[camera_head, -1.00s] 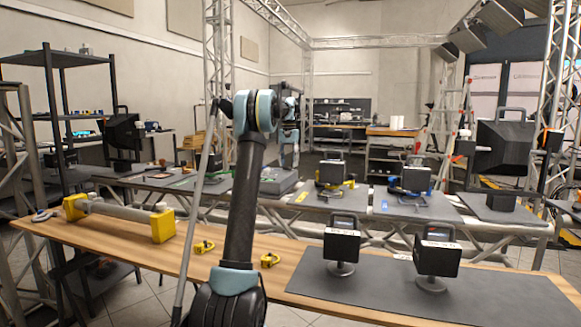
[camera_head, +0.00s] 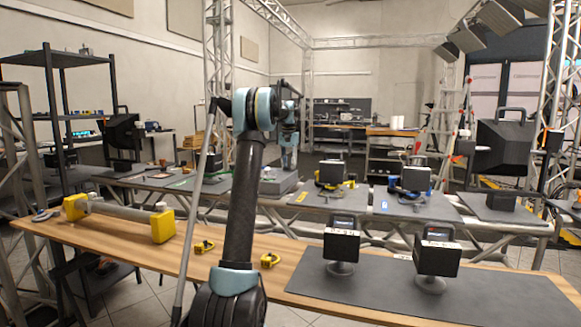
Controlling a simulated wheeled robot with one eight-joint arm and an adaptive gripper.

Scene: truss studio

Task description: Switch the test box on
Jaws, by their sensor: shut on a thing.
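My gripper (camera_head: 289,166) points down over the far table, small and partly behind my arm. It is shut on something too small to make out. A low grey box (camera_head: 283,184) sits on the far table directly below and around my gripper's tip in the picture. It may be the test box, but its switch cannot be made out. Whether the gripper touches the box I cannot tell.
The near wooden table (camera_head: 120,238) carries a yellow-ended bar (camera_head: 118,220), small yellow clamps (camera_head: 204,247) and two black boxes on stands, the left one (camera_head: 342,243) and the right one (camera_head: 437,254). More devices (camera_head: 331,174) stand right of the grey box. A pole (camera_head: 190,235) slants beside my arm.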

